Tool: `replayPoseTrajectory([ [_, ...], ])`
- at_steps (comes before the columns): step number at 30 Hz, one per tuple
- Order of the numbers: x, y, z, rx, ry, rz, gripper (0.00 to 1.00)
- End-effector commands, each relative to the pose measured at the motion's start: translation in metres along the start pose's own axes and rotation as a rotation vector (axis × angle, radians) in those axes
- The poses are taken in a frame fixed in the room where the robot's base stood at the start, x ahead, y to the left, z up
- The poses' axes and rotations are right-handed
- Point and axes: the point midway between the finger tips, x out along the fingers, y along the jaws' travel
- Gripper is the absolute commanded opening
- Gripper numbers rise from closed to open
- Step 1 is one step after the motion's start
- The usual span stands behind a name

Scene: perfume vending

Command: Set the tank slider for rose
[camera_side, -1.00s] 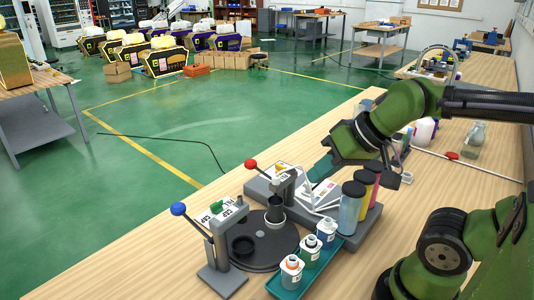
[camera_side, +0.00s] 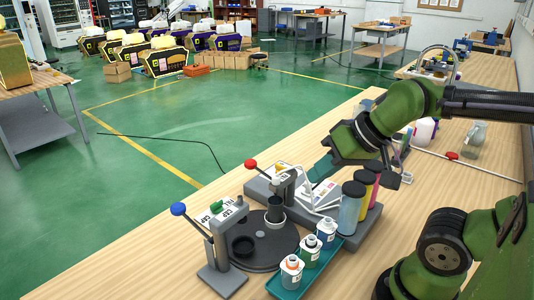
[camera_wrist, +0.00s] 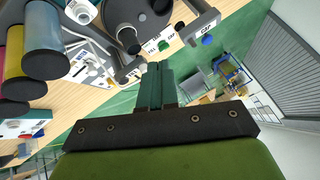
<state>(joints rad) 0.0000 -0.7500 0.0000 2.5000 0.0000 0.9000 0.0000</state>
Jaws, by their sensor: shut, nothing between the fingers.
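Three capped tanks stand in a row: a pale blue one (camera_side: 349,215), a yellow one (camera_side: 366,190) and a magenta one (camera_side: 375,188). The magenta one, by colour, may be rose; no tank name is readable. A pale labelled panel (camera_side: 322,194) lies beside the tanks; the slider's setting is too small to tell. The tanks also show at the left of the wrist view, blue (camera_wrist: 44,45) nearest. My gripper (camera_side: 319,168) hangs above and behind the panel, apart from it. Its teal fingers (camera_wrist: 157,68) are shut together and empty.
A dark turntable (camera_side: 262,250) stands between a blue-knobbed lever (camera_side: 178,209) and a red-knobbed lever (camera_side: 251,164). A teal tray (camera_side: 290,291) holds three bottles. The front left tabletop is clear.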

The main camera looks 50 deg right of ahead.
Motion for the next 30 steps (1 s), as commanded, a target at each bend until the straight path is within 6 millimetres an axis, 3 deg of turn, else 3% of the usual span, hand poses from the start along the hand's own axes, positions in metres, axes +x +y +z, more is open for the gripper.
replayPoseTrajectory([
  [5,0.000,0.000,0.000,0.000,0.000,0.000,0.02],
  [11,0.013,0.008,-0.004,0.035,-0.047,0.030,0.32],
  [15,0.028,0.025,-0.038,0.109,-0.119,0.096,0.52],
  [20,0.047,0.060,-0.087,0.214,-0.230,0.212,0.52],
  [24,0.061,0.101,-0.125,0.302,-0.323,0.333,0.52],
  [30,0.066,0.143,-0.162,0.392,-0.409,0.475,0.52],
])
